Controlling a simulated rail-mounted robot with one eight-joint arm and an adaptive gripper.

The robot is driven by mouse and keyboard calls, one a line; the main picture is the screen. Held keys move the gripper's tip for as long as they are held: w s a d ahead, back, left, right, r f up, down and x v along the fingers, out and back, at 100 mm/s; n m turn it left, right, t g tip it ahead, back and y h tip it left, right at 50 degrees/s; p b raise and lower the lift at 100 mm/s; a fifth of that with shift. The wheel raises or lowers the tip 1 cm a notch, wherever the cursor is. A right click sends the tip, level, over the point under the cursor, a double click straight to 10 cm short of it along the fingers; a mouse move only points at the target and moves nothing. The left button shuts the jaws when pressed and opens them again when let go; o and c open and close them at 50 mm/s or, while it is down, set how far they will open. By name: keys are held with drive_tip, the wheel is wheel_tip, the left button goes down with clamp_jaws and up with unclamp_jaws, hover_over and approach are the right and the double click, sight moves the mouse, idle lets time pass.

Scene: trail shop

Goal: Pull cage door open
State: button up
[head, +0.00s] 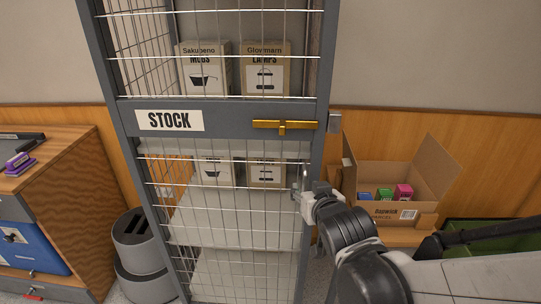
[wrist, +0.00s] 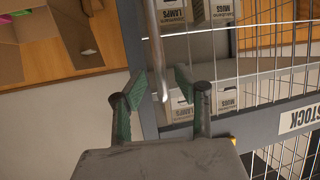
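The cage door (head: 222,117) is a grey metal frame with wire mesh and a STOCK label, and it appears shut. A brass slide latch (head: 285,126) sits on its middle rail at the right. A vertical metal bar handle (head: 306,180) is on the right stile below the latch. My gripper (head: 300,191) is at this handle. In the wrist view, the fingers of my gripper (wrist: 160,80) are apart, one on each side of the handle's end (wrist: 157,60). There are visible gaps between the fingers and the bar, so it is not gripped.
Boxes of mugs (head: 204,75) and lamps (head: 265,75) stand on shelves behind the mesh. An open cardboard box (head: 395,195) stands right of the cage. A grey bin (head: 137,240) and a wooden cabinet (head: 75,185) stand at the left. The wall is close behind.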

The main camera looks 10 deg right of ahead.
drive_tip(key=shift+b+x, duration=0.35)
drive_tip(key=shift+x, duration=1)
clamp_jaws()
